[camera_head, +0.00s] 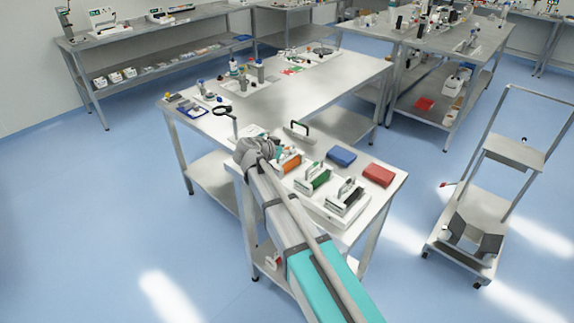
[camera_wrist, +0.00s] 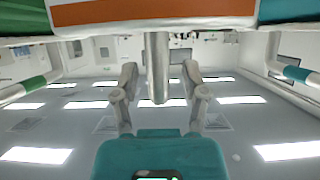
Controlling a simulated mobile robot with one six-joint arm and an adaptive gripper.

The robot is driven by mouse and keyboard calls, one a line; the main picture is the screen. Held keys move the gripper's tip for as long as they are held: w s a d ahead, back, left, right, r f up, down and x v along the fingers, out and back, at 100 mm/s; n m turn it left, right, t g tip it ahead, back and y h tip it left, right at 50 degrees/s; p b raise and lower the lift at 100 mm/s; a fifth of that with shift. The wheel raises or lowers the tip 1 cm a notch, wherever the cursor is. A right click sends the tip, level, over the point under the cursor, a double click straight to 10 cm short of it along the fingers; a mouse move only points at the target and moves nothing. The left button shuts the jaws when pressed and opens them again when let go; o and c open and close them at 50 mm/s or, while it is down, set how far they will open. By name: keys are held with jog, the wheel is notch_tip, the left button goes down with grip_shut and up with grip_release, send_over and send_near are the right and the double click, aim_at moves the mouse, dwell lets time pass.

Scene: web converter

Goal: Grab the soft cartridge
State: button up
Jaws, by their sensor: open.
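Several handled cartridges stand in a row on the near bench. The orange cartridge (camera_head: 289,163) is beside my gripper (camera_head: 258,148), and the green cartridge (camera_head: 314,178) and a dark grey one (camera_head: 346,197) stand nearer. I cannot read which is the soft one. In the wrist view the orange cartridge (camera_wrist: 150,12) fills the top. A grey bar (camera_wrist: 157,70), apparently its handle, lies between the fingers of my open gripper (camera_wrist: 160,72); contact is not clear. The green cartridge (camera_wrist: 20,65) is at left, and a teal one (camera_wrist: 285,10) at right.
A blue block (camera_head: 341,157) and a red block (camera_head: 378,175) lie behind the row on the near bench (camera_head: 385,200). A longer bench (camera_head: 335,82) with small equipment adjoins it. A trolley (camera_head: 485,225) stands at right. Floor at left is clear.

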grip_shut()
jog(key=shift+r, duration=0.15)
dwell(0.5)
jog(key=shift+r+p, duration=1)
jog(key=shift+p, duration=0.15)
jog(key=s+d+r+p, duration=0.1)
jog(key=s+r+p, duration=0.9)
jog(key=s, duration=0.4)
jog(key=shift+d+r+p, duration=0.3)
jog(key=shift+r+p, duration=0.05)
jog(key=shift+w, duration=0.1)
